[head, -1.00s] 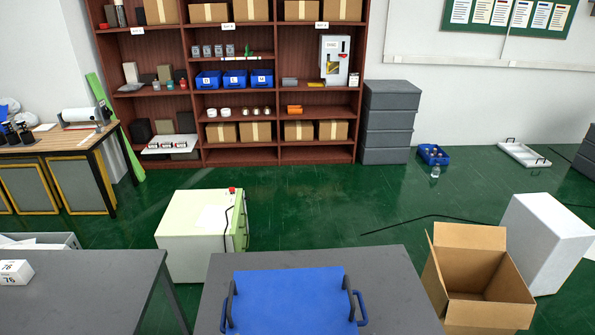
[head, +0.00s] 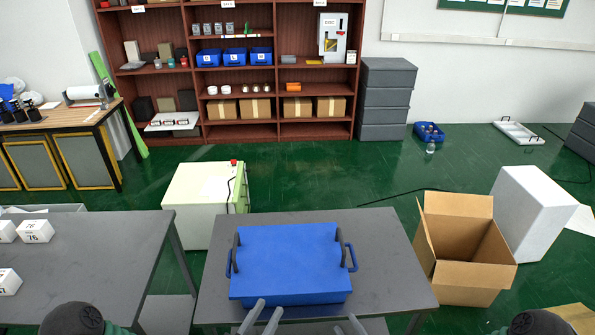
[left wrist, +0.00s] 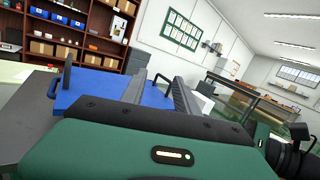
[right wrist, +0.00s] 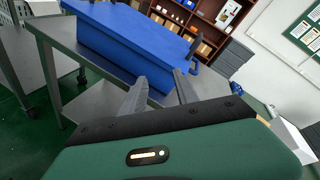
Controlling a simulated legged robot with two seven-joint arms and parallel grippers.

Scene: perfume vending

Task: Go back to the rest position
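My left gripper (head: 262,314) shows at the bottom edge of the head view, in front of the blue box (head: 286,258). Its two fingers are apart and empty, as the left wrist view (left wrist: 158,84) also shows. My right gripper (head: 348,325) is barely in view at the bottom edge of the head view. The right wrist view (right wrist: 160,88) shows its fingers apart with nothing between them. The closed blue box, with handles at both sides, lies on the grey table (head: 385,250). Both grippers are apart from the box as far as I can see.
An open cardboard box (head: 480,270) and a white block (head: 530,210) stand right of the table. A white cabinet (head: 200,200) stands behind it. Another grey table (head: 95,260) with small white boxes (head: 36,231) is at left. Shelves (head: 165,90) line the wall. Green floor is open between.

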